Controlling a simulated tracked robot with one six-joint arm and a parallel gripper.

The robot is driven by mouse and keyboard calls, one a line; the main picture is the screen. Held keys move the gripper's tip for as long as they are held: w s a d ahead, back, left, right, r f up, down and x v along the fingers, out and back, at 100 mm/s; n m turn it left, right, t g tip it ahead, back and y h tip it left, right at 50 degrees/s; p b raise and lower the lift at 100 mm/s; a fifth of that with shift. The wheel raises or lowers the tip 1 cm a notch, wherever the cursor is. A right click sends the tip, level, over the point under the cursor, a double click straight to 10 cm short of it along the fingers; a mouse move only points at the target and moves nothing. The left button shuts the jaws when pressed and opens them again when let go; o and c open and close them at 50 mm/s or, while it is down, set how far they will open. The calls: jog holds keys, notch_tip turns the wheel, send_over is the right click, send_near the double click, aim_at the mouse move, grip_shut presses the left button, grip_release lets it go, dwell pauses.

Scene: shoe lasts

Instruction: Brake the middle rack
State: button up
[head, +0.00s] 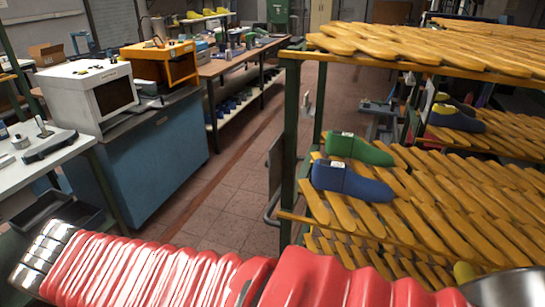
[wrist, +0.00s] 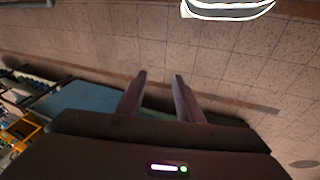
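The rack's feet, wheels and any brake are hidden in the head view. My gripper (wrist: 159,78) shows in the wrist view, its two fingers apart with nothing visible between them. It is not distinguishable in the head view, so its distance from the rack is unclear.
A blue cabinet (head: 155,155) carries a white machine (head: 88,93) and an orange machine (head: 165,62) at the left. A long workbench (head: 240,60) runs behind. Tiled floor (head: 235,165) is clear between the cabinet and the rack. A white table (head: 30,165) stands far left.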

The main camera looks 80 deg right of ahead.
jog(key=s+d+m+g+h, duration=0.1)
jog(key=s+d+g+h, duration=0.2)
jog(key=d, duration=0.5)
jog(key=s+d+m+g+h, duration=0.2)
jog(key=s+d+g, duration=0.1)
jog(key=d, duration=0.6)
jog(key=g+h, duration=0.5)
jog(key=h, duration=0.2)
send_near(273, 156)
jog(key=shift+w+a+f+m, duration=0.15)
jog(key=shift+w+a+f, duration=0.1)
jog(key=shift+w+a, duration=0.25)
jog(key=shift+w+a+f+m, duration=0.15)
jog(key=shift+w+a+f, duration=0.05)
jog(key=shift+w+a, duration=0.3)
jog(key=shift+d, duration=0.15)
jog(key=shift+x, duration=6.85)
jog(key=shift+w, duration=0.1)
jog(key=shift+c, duration=0.7)
jog(key=shift+f, duration=0.1)
grip_shut()
